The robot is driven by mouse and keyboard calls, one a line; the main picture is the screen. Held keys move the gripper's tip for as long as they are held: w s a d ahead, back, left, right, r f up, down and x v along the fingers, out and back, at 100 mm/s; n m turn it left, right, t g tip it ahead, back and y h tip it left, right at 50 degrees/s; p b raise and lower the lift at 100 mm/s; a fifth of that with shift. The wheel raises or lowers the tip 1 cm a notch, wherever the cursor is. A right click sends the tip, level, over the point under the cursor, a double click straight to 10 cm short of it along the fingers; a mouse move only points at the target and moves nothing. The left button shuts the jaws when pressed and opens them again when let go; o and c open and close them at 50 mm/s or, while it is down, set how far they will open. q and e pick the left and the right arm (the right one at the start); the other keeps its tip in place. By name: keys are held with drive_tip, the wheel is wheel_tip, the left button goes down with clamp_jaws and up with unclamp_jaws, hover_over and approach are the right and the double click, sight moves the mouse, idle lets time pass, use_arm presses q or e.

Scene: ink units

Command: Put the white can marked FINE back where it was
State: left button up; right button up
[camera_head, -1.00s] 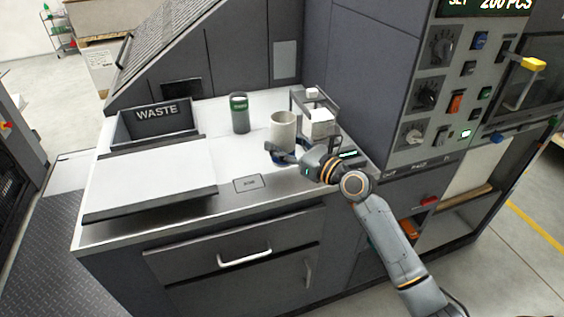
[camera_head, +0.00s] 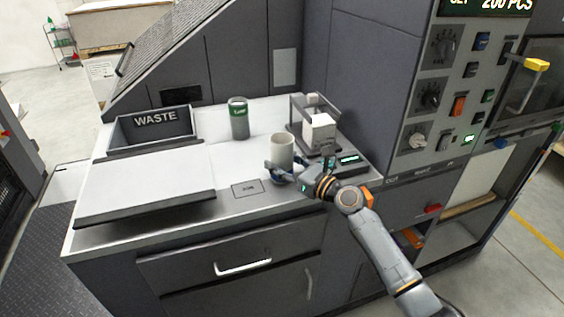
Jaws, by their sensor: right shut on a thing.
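A white can (camera_head: 281,150) is in my right gripper (camera_head: 280,172), over the right part of the worktop. The gripper is shut on the can's lower part. No marking shows on the can's visible side. I cannot tell whether its base touches the worktop or hangs just above it. A small dark-outlined label plate (camera_head: 247,189) lies flat to the left and in front of the can; its text is too small to read. My left gripper is not in view.
A scale-like device with a white block (camera_head: 319,132) stands close right of the held can. A WASTE bin (camera_head: 152,143) and a raised flat panel (camera_head: 145,185) fill the left. The worktop (camera_head: 205,145) between is clear.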

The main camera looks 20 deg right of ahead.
drive_tip(key=o, duration=1.2)
drive_tip(key=shift+o, duration=0.2)
drive_tip(key=shift+r, duration=0.2)
drive_tip(key=shift+s+d+f, duration=0.15)
drive_tip(key=shift+s+d, duration=0.05)
drive_tip(key=shift+s, duration=0.05)
drive_tip(key=v, duration=1.1)
drive_tip(key=shift+s, duration=0.25)
